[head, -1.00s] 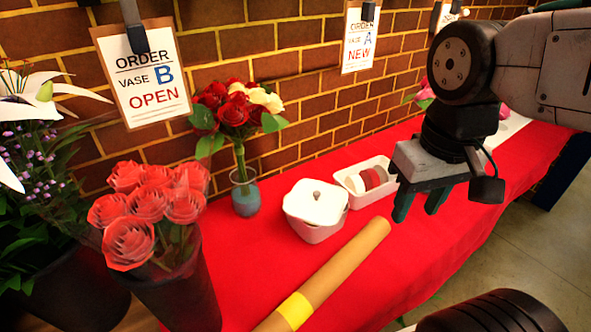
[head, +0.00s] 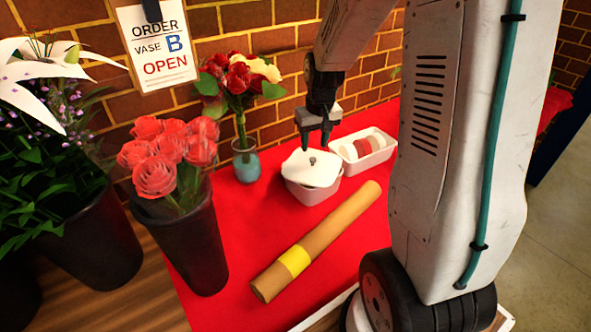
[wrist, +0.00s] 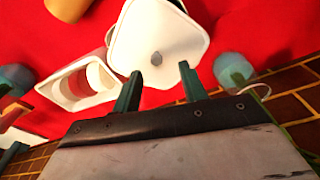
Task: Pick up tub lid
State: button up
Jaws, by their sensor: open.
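The white tub lid (head: 311,168) lies on the white tub (head: 314,189), with a small grey knob (head: 312,161) on its top. In the wrist view the lid (wrist: 160,35) shows just beyond the fingertips, with the knob (wrist: 156,58) in line with the gap between the fingers. My gripper (head: 315,143) is open and empty just above the lid, its fingers pointing down. It also shows in the wrist view (wrist: 158,75). I cannot tell whether the fingers are at the knob's height; nothing is between them.
A white tray (head: 377,160) of ribbon rolls stands right of the tub. A blue vase (head: 247,167) with a bouquet stands left. A brown paper roll (head: 325,235) lies in front. A dark bucket of red roses (head: 190,240) is at left. Red cloth (head: 225,215) between is clear.

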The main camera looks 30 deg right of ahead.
aim_at(313, 159)
jog(key=shift+w+d+f, duration=0.25)
jog(key=shift+w+f, duration=0.05)
jog(key=shift+f, duration=0.15)
jog(key=f, duration=0.4)
jog(key=w+f, duration=0.1)
jog(key=f, duration=0.1)
jog(key=shift+d+f, duration=0.3)
jog(key=shift+d, duration=0.05)
grip_shut()
